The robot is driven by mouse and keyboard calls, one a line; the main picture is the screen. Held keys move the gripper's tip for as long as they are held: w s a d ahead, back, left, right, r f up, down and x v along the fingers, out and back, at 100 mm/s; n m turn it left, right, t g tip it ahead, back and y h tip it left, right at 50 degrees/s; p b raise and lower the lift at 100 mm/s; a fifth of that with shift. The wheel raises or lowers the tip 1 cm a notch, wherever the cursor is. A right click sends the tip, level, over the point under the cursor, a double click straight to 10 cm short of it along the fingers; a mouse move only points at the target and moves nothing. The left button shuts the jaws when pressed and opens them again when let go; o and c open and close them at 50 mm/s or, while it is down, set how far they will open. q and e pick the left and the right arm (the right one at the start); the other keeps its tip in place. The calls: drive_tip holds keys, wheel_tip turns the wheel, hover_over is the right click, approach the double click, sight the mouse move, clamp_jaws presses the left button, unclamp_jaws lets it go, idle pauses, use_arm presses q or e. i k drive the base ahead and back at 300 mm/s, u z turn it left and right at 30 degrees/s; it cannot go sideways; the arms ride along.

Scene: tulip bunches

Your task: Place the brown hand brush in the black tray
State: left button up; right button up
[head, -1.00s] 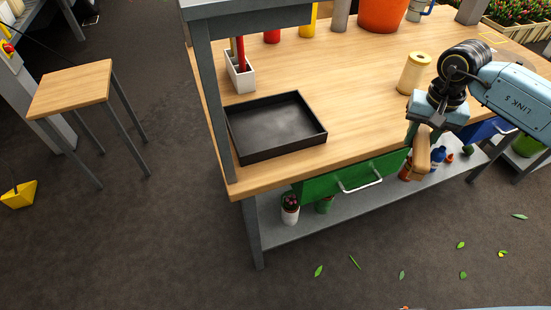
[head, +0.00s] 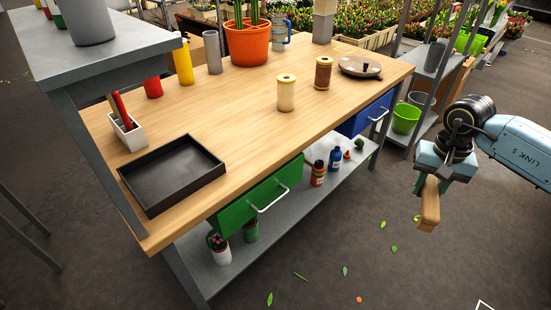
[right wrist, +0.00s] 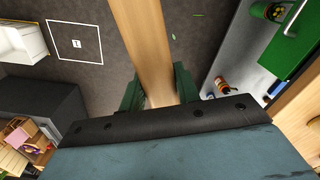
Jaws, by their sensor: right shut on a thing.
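The black tray (head: 172,174) lies empty on the left front part of the wooden workbench in the head view. My right gripper (head: 432,186) hangs over the floor to the right of the bench, well apart from the tray. It is shut on the brown hand brush (head: 430,208), whose wooden body points down from the jaws. In the right wrist view the brush (right wrist: 150,45) runs up from between the green fingers (right wrist: 158,90). Its bristles are not visible. My left gripper is not in view.
The workbench (head: 235,110) bears a white holder (head: 128,133), spools (head: 287,93) and an orange pot (head: 247,45). A green drawer (head: 258,200) and a blue drawer (head: 368,115) sit under its front edge. A grey shelf unit (head: 85,55) rises at the left. Leaves lie on the open floor.

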sight(168, 169)
drive_tip(key=z, duration=1.95)
drive_tip(key=k, duration=1.8)
drive_tip(key=u, duration=1.95)
drive_tip(key=i, duration=1.15)
drive_tip(key=u, duration=0.05)
